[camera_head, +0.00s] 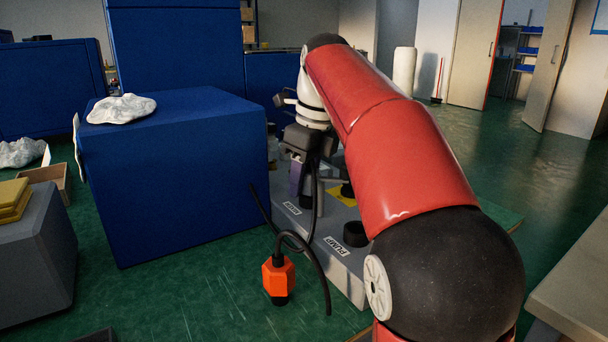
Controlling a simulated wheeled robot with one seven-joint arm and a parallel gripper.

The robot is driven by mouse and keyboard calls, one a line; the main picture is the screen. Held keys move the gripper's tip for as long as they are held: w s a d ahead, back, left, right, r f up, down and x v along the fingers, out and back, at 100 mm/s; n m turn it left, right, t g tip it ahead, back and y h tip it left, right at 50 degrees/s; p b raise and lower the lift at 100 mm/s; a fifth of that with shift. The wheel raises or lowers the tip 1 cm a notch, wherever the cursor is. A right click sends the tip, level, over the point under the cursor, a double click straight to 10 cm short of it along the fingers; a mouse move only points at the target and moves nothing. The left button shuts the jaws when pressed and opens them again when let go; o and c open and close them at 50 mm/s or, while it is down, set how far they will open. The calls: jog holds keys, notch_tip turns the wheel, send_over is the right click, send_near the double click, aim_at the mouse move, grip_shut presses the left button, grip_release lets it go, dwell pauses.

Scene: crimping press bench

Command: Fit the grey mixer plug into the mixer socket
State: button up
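My gripper (308,178) is at the end of the red arm, pointing down over a grey socket panel (346,268). A dark grey cylindrical piece (306,192) is right below the gripper, beside a purple part (295,178). I cannot tell whether this piece is the grey mixer plug, or whether the fingers are shut on it. The panel has a near label reading PUMP (337,246) next to a black round socket (355,234). A farther label (292,208) is too small to read. The mixer socket cannot be picked out; my arm hides part of the panel.
An orange plug (278,277) hangs by a looped black cable (318,262) in front of the panel. A large blue block (175,185) with a white crumpled cloth (122,108) stands close on the left. A grey bench (575,285) is at the right edge.

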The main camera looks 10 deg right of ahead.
jog(key=o, duration=0.4)
jog(key=shift+c, duration=0.2)
jog(key=r+p, duration=0.1)
jog(key=r, duration=0.1)
jog(key=r+p, duration=0.1)
jog(key=r, duration=0.2)
jog(key=s+d+r+p, duration=0.1)
jog(key=r, duration=0.1)
jog(key=shift+r, duration=0.3)
